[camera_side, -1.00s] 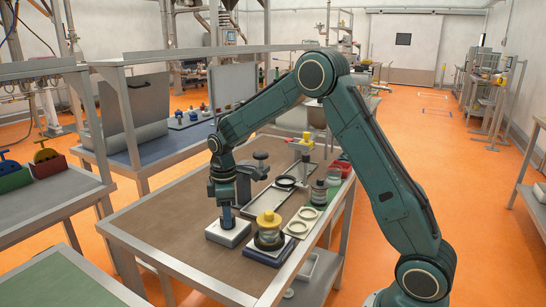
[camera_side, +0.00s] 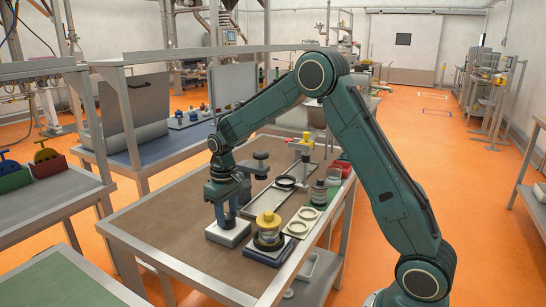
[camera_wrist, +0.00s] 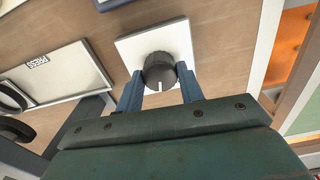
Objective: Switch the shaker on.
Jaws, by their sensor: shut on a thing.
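A white box (camera_side: 228,236) with a dark round knob stands near the front edge of the brown table. The wrist view shows the same white box (camera_wrist: 178,38) from above, with the knob (camera_wrist: 158,70) on it. A pale mark on the knob points to the bottom of that view. My gripper (camera_side: 230,222) points down over the box, its two blue fingers on either side of the knob. In the wrist view my gripper (camera_wrist: 158,79) is shut on the knob. A glass jar with a yellow top (camera_side: 268,222) stands on a dark base right of the box.
A pale board with round rings (camera_side: 300,222) lies right of the jar. Behind is a tray (camera_side: 268,202), which carries a "PRESS" label in the wrist view (camera_wrist: 37,62). Dark stands rise behind my gripper. The table's left part (camera_side: 165,222) is clear.

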